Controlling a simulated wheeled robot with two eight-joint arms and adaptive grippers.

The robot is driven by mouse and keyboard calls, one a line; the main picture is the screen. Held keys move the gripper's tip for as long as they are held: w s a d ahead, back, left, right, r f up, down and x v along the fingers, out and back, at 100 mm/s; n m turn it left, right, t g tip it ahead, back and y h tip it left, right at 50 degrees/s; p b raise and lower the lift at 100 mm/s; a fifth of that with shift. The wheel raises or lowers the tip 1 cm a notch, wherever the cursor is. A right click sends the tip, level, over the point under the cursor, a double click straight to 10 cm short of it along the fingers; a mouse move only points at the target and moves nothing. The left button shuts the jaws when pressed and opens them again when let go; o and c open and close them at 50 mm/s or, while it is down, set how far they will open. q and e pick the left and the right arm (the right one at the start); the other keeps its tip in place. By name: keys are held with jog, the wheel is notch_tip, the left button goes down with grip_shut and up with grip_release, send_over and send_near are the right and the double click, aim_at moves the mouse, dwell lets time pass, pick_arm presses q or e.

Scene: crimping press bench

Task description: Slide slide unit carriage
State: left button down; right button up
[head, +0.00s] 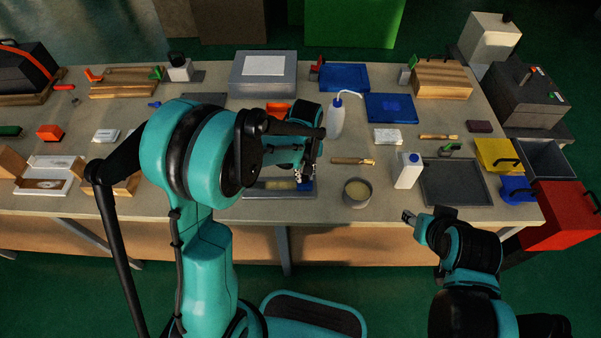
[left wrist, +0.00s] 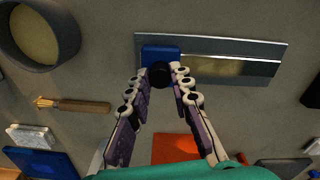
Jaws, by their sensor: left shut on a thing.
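The slide unit is a flat metal rail (left wrist: 225,62) with a blue carriage (left wrist: 160,53) at its left end in the left wrist view. A round black knob (left wrist: 158,75) stands on the carriage. My left gripper (left wrist: 160,84) is shut on this knob, its fingertips on either side. In the head view the rail (head: 262,189) lies near the bench's front edge, partly behind my left arm, with the blue carriage (head: 306,186) at its right end under my left gripper (head: 305,176). My right gripper (head: 407,216) hangs just off the front edge, away from the slide unit; its jaw opening is unclear.
A round bowl (head: 357,193) stands just right of the rail. A wooden-handled tool (head: 352,161) lies behind it, and a white squeeze bottle (head: 336,119) farther back. A white carton (head: 408,171) and a dark tray (head: 457,183) stand to the right.

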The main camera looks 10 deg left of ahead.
aim_at(305, 176)
pick_arm(q)
jog(key=c, duration=1.3)
grip_release()
jog(key=shift+d, duration=0.1)
jog(key=shift+c, duration=0.2)
notch_tip(305, 176, up, 12)
jog(key=s+a+r+m+t, duration=0.1)
jog(key=s+a+m+t, duration=0.1)
jog(key=s, duration=0.5)
jog(key=s+a+r+m+t, duration=0.2)
jog(key=s+a+m+t, duration=0.1)
jog(key=s, duration=0.5)
jog(key=shift+a+m+t, duration=0.25)
jog(key=shift+m+t, duration=0.35)
jog(key=shift+t, duration=0.5)
